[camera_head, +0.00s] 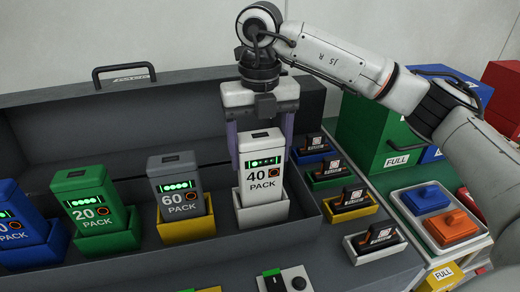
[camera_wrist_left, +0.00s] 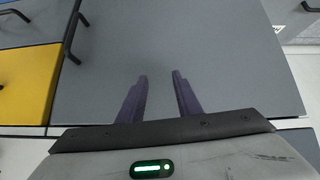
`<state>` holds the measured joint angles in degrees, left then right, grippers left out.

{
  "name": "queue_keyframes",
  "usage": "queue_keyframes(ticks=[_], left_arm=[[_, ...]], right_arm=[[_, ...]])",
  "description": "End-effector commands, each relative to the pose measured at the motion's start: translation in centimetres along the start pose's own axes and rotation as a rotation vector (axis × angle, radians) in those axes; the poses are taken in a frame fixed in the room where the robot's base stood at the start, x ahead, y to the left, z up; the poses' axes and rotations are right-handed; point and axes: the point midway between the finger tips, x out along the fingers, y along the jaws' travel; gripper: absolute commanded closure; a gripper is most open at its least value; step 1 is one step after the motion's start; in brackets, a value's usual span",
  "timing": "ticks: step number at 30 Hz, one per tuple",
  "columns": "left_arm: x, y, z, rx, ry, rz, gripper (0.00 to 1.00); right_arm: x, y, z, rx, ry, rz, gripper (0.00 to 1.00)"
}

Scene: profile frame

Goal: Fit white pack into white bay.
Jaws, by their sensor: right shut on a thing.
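The white pack (camera_head: 262,172), marked 40 with green lights, stands upright with its lower end inside the white bay (camera_head: 264,216). I cannot tell whether it rests on the bay's floor. My right gripper (camera_head: 261,138) comes down from above, its purple fingers shut on either side of the pack's top. My left gripper (camera_wrist_left: 160,75) shows only in the left wrist view, its two fingers apart with nothing between them, over a plain grey surface.
A grey 60 pack (camera_head: 181,186) stands in a yellow bay (camera_head: 187,229), a green 20 pack (camera_head: 88,200) in a green bay (camera_head: 108,240), and a blue pack (camera_head: 18,218) at far left. Small coloured holders (camera_head: 350,205) line the right. Green and red boxes stand behind my right arm.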

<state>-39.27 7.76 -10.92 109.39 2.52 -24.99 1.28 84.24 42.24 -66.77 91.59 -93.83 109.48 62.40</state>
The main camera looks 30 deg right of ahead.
Motion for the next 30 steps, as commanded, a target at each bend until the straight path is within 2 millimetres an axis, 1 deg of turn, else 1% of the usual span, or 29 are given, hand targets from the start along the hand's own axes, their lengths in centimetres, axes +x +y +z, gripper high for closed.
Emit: queue_keyframes(ticks=[27,30], left_arm=[[0.9,-0.1,0.9,0.000,-0.001,0.000,0.69],[0.8,-0.1,0.9,0.000,-0.002,0.000,0.69]], right_arm=[[1.7,0.0,0.0,0.000,-0.002,0.001,0.88],[1.6,0.0,0.0,0.000,-0.002,0.001,0.88]])
